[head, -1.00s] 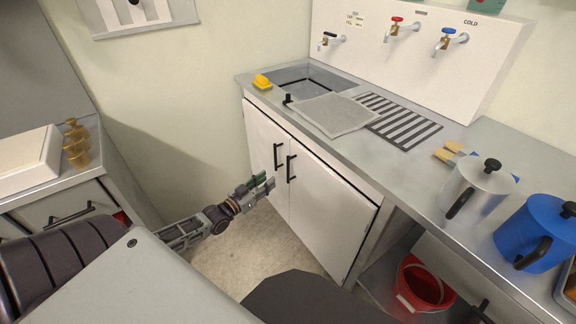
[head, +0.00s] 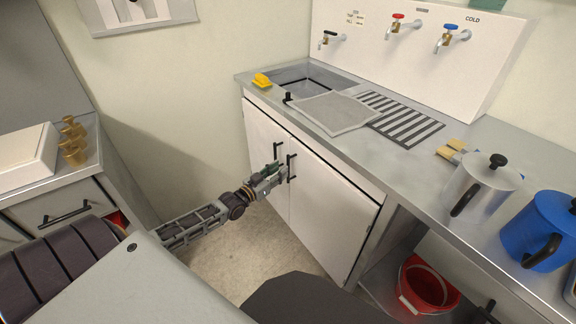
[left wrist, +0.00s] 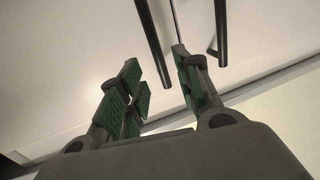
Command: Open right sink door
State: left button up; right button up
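The sink cabinet has two closed white doors, a left door (head: 262,136) and a right door (head: 326,215). Each has a black vertical bar handle near the middle seam: the left handle (head: 276,151) and the right handle (head: 291,167). Contact is unclear. My right gripper is not in view.
The steel counter (head: 345,146) above the doors holds a yellow sponge (head: 262,80), a silver pitcher (head: 483,190) and a blue pitcher (head: 540,235). A red bucket (head: 425,288) stands below at the right. Floor (head: 215,258) in front of the doors is clear.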

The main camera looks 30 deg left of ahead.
aim_at(288, 164)
pick_arm(q)
jog(key=w, duration=0.2)
jog(key=w+b, duration=0.1)
jog(key=w+d, duration=0.1)
jog(key=w, duration=0.1)
jog(key=shift+w+b, duration=0.3)
jog(key=shift+w, duration=0.05)
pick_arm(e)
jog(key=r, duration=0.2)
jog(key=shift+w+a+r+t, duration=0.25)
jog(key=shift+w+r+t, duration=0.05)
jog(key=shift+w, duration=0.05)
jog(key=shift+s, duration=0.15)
pick_arm(q)
jog(key=shift+c, duration=0.4)
grip_shut()
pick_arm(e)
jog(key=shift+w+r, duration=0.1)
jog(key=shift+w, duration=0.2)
